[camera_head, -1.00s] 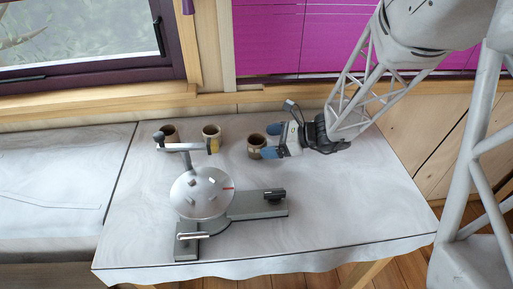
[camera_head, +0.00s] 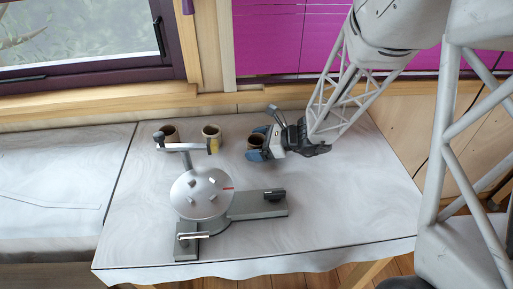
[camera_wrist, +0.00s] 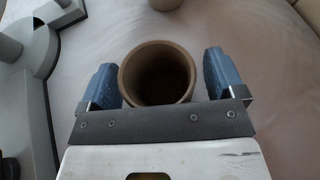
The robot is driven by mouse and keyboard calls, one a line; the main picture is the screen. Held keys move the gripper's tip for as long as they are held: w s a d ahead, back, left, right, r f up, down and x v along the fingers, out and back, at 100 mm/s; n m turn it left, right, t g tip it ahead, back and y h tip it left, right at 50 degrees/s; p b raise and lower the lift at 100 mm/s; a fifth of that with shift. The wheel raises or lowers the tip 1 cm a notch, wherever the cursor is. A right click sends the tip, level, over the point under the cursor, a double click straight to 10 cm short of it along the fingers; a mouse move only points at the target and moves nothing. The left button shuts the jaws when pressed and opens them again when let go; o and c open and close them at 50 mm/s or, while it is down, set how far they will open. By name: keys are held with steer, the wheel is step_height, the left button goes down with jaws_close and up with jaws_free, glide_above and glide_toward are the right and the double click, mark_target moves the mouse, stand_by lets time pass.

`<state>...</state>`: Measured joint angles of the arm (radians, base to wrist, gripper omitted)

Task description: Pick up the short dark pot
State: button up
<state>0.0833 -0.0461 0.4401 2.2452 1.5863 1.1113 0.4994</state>
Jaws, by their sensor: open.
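A short brown pot (camera_head: 253,140) stands upright on the table, rightmost of three small pots. In the wrist view this pot (camera_wrist: 158,72) shows its open, dark inside between the two blue fingers. My gripper (camera_head: 260,143) is open, with one finger on each side of the pot. Small gaps seem to remain between the fingers and the pot wall. The pot's lower part is hidden in the wrist view. Another dark brown pot (camera_head: 170,131) stands at the left behind the metal device, and a lighter tan pot (camera_head: 211,133) stands between the two.
A grey metal device with a round plate (camera_head: 203,204), a raised arm (camera_head: 185,148) and a base (camera_head: 247,207) stands left of and in front of my gripper. The table's right side (camera_head: 350,210) is clear. A window and wall close off the back.

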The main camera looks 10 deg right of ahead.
steer(key=c, duration=1.1)
steer(key=shift+r, duration=0.2)
step_height(320, 180, up, 10)
steer(key=shift+f, duration=0.15)
stand_by(0.6)
